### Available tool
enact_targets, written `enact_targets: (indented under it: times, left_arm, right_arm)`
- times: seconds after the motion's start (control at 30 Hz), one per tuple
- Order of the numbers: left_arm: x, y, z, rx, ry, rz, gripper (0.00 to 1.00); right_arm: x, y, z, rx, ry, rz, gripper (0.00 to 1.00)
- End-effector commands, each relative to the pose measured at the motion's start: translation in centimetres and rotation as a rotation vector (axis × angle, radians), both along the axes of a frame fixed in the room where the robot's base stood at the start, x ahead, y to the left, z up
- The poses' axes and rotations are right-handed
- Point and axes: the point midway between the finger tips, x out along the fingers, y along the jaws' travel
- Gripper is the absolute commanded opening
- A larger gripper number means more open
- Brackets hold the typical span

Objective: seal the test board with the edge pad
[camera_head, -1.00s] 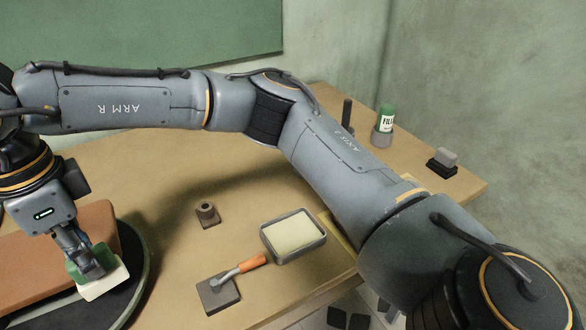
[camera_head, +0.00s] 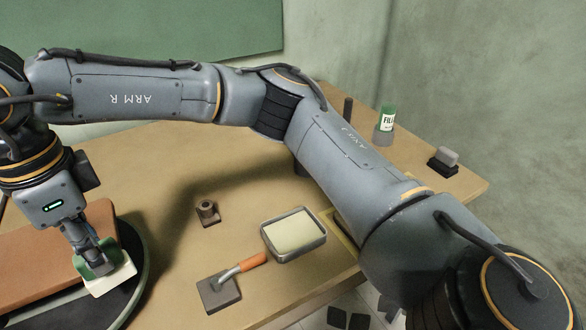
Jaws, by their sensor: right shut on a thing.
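A brown board (camera_head: 50,248) lies on a dark round turntable (camera_head: 133,248) at the left, partly cut off by the picture's edge. My right gripper (camera_head: 103,256) points down near the board's right edge. It is shut on the edge pad (camera_head: 112,280), a cream block with a green back. The pad overlaps the board's right edge in the picture; I cannot tell whether it touches. My left gripper is not in view.
A tray with a cream filling (camera_head: 295,234), an orange-handled tool on a dark block (camera_head: 218,292) and a small holder (camera_head: 207,213) stand on the tan table. My right arm spans the view.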

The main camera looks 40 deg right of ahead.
Motion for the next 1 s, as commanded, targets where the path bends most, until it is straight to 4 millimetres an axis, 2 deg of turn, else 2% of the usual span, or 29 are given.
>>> enact_targets:
  times: [0.43,1.0]
  left_arm:
    - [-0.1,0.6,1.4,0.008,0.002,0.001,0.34]
    - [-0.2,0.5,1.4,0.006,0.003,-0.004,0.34]
  right_arm:
    - [-3.1,0.0,3.3,0.000,-0.001,0.002,0.00]
    - [-3.5,0.0,3.6,0.000,0.000,0.001,0.00]
